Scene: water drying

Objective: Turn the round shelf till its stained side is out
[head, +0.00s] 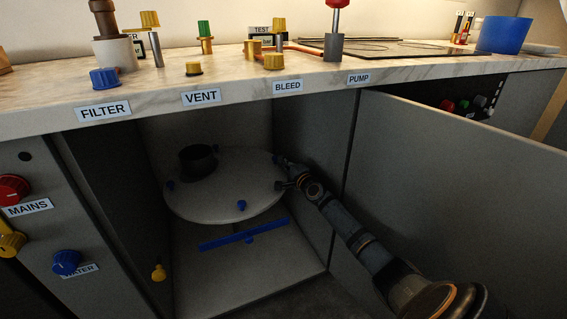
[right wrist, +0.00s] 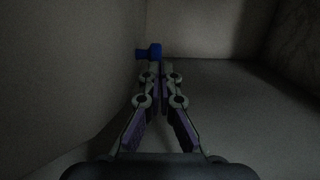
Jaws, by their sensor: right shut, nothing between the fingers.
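The round shelf (head: 222,187) is a pale disc inside the open cabinet below the counter. Small blue knobs stand around its rim, one at the front (head: 241,205) and one at the left (head: 170,185). I cannot make out a stain on the part that shows. My right gripper (head: 280,174) is at the shelf's right rim, shut and empty. In the right wrist view its closed fingertips (right wrist: 159,66) are right by a blue knob (right wrist: 149,52); whether they touch it I cannot tell. My left gripper is not in view.
A dark round pot (head: 198,160) stands on the shelf's back left. A blue bar (head: 244,234) lies low below the shelf's front. The open cabinet door (head: 450,185) is on the right, beyond my right arm. The counter edge (head: 235,92) runs above the opening.

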